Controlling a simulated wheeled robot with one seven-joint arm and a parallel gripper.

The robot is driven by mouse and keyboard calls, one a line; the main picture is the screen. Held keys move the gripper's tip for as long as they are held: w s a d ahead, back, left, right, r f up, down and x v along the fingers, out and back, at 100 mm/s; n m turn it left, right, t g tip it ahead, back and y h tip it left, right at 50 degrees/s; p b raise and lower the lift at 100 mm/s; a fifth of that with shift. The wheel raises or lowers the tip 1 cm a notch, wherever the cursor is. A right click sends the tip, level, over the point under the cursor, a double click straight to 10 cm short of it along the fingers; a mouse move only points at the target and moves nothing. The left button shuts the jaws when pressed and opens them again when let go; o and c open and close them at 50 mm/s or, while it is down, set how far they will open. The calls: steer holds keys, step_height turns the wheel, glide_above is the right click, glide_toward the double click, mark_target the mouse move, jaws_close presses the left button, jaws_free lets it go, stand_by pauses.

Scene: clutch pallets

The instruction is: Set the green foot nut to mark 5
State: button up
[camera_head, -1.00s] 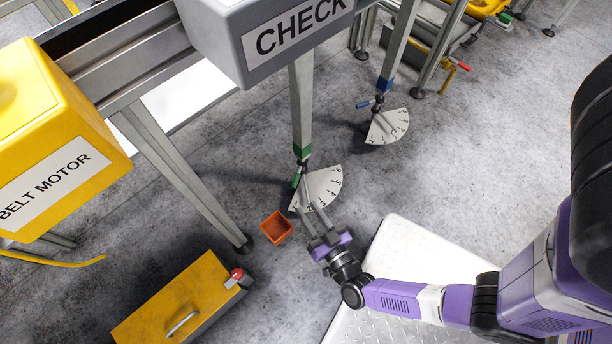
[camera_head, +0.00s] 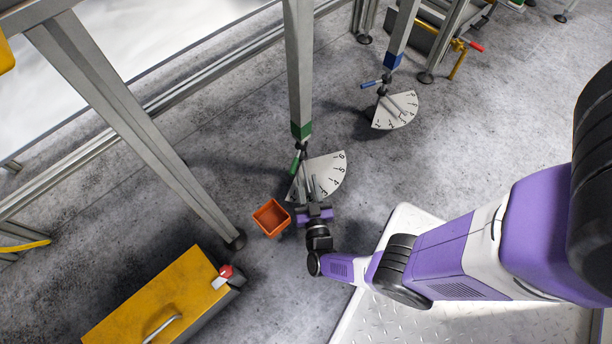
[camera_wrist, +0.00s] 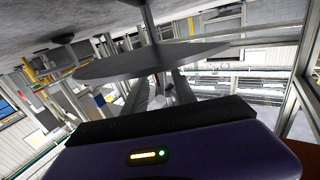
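The green foot nut (camera_head: 295,163) is on the threaded foot below the green-banded leg (camera_head: 301,131) in the head view. Its green handle sticks out to the lower left. The white fan-shaped scale plate (camera_head: 326,172) with numbered marks spreads to the right of the foot. I cannot read for sure which mark the nut stands at. My gripper (camera_head: 305,178) is low, at the near left part of the plate, its fingers pointing toward the foot. In the wrist view, its two fingers (camera_wrist: 160,92) look apart under the dark plate disc (camera_wrist: 150,61). I see nothing held between them.
A second leg with a blue-handled nut (camera_head: 371,84) and its own scale plate (camera_head: 396,110) stands behind right. An orange bin (camera_head: 272,218) sits left of my gripper. A yellow box (camera_head: 160,300) with a red knob lies at front left. A slanted grey leg (camera_head: 130,125) stands left.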

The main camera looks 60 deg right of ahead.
steer(key=shift+x, duration=1.45)
steer(key=shift+c, duration=0.4)
jaws_close()
